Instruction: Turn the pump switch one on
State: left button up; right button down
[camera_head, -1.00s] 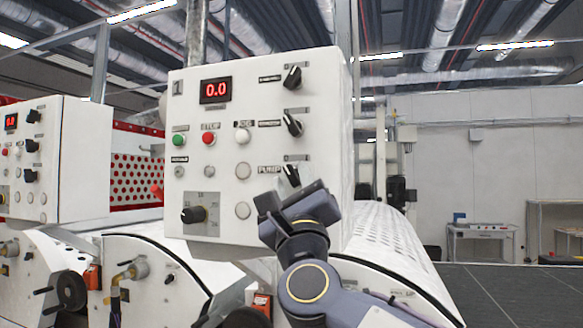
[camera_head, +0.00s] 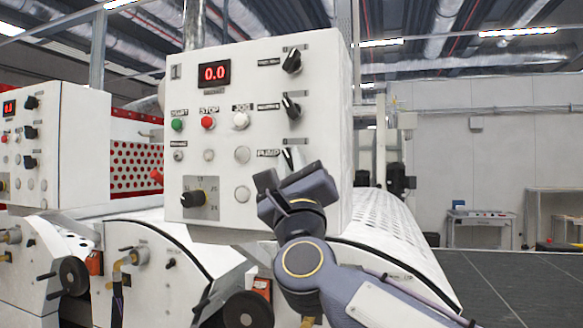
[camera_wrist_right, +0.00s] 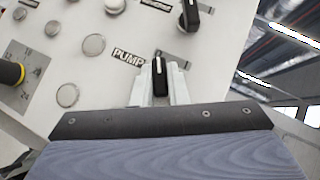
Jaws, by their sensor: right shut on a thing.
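The white control box (camera_head: 222,110) with a plate marked 1 stands in front of me, its red display reading 0.0. The black pump switch (camera_head: 287,158) sits at its lower right beside the PUMP label and is partly hidden by my right gripper (camera_head: 284,172) in the head view. In the right wrist view the pump switch (camera_wrist_right: 159,76) stands between the two pale fingers of the right gripper (camera_wrist_right: 158,88), which are shut on it. Its white mark points up in that view. My left gripper is not in view.
Two similar black knobs (camera_head: 291,61) (camera_head: 291,106) sit above the pump switch. Green, red and white buttons (camera_head: 208,122) and a black dial (camera_head: 192,198) are to the left. A second control box (camera_head: 70,145) stands at far left. Dark floor (camera_head: 510,290) is open at right.

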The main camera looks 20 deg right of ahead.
jog(key=shift+w+a+m+g+h+b, duration=0.1)
jog(key=shift+m+g+h+b, duration=0.7)
jog(key=shift+m+g+h, duration=2.1)
jog(key=shift+w+a+m+g+h+b, duration=0.15)
jog(key=shift+m+g+h+b, duration=0.9)
jog(key=shift+m+h, duration=3.3)
jog(key=shift+a+m+g+h+b, duration=0.1)
jog(key=shift+m+g+h+b, duration=0.4)
jog(key=shift+m+g+h, duration=3.3)
jog(key=m+t+y, duration=0.2)
jog(key=m+y, duration=0.2)
jog(key=shift+t, duration=0.25)
jog(key=c, duration=1.4)
grip_release()
jog(key=shift+c, duration=0.2)
jog(key=b+v, duration=0.3)
jog(key=v, duration=0.5)
jog(key=shift+b, duration=0.4)
